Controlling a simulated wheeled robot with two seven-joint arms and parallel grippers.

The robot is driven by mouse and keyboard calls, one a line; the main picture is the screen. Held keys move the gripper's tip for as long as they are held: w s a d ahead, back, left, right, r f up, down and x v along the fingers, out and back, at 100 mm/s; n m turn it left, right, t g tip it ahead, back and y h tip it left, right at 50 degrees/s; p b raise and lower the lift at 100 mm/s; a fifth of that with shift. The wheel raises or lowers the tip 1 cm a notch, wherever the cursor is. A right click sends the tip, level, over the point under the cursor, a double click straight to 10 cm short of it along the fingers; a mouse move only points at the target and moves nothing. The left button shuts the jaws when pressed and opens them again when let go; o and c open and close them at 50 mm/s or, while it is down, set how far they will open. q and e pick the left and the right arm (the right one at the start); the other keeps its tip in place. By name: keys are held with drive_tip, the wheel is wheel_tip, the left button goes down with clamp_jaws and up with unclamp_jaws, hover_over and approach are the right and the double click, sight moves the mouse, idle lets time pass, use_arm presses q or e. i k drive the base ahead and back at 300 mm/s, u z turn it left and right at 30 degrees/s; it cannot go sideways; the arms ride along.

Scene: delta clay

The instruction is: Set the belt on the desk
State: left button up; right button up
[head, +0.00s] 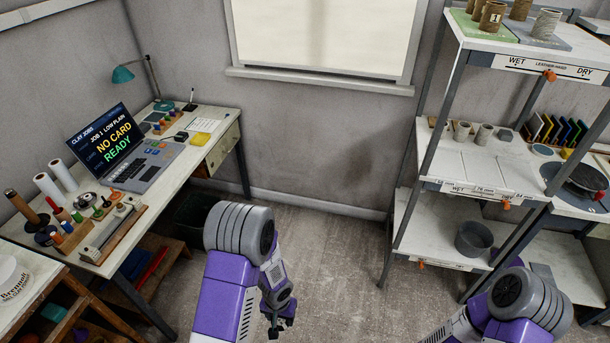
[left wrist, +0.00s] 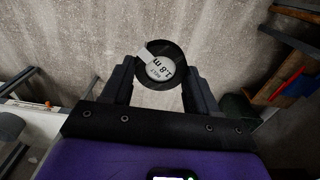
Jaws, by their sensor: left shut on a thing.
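My left gripper (head: 279,323) hangs over the open floor at the bottom middle of the head view, right of the desk and apart from it. In the left wrist view the left gripper (left wrist: 160,74) is shut on the belt (left wrist: 159,69), a black round roll with a pale label reading "1.8 m". The roll sits between the two dark fingers, with floor beyond it. I cannot make it out clearly in the head view. The desk (head: 173,178) stands along the left wall. My right arm shows at the bottom right, with its gripper out of view.
A shelf rack (head: 478,165) stands right.

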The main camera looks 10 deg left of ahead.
sight(173, 177)
drive_tip(key=u, duration=0.55)
drive_tip(key=i, duration=1.55)
drive_tip(key=u, duration=0.9)
